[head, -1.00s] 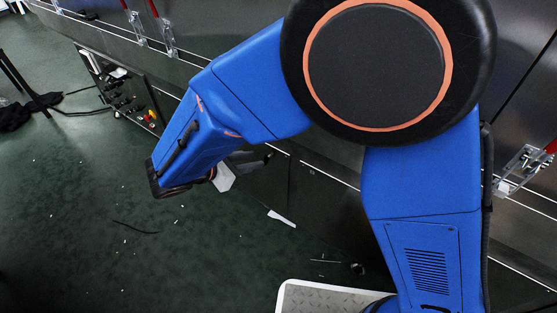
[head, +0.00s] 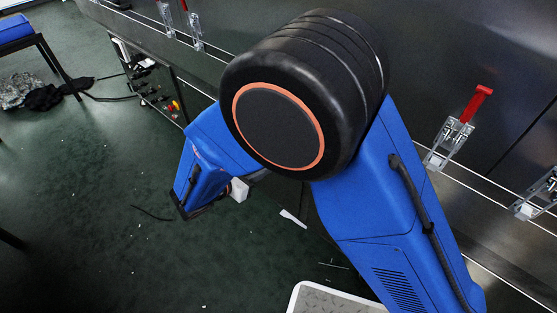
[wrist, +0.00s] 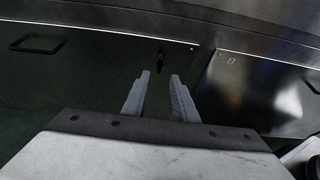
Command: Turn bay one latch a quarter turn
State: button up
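In the wrist view a small dark latch (wrist: 161,58) stands upright near the top edge of a dark lower panel. It appears in line with the gap between my fingertips and beyond them. My gripper (wrist: 160,78) is open, with two grey fingers apart and nothing between them. The fingers look short of the latch, not touching it. A panel to the right carries a small pale mark (wrist: 230,59) that looks like an 8. I cannot tell the bay number of the latch. In the head view my arm hides the latch, and I cannot make out the gripper's fingers.
A recessed handle (wrist: 37,45) is on the panel at left. Red-handled clamps (head: 458,128) line the steel dryer wall. A control box with buttons (head: 172,106) stands beyond my arm.

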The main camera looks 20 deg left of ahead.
jog(key=x, duration=1)
jog(key=shift+s, duration=0.1)
grip_shut()
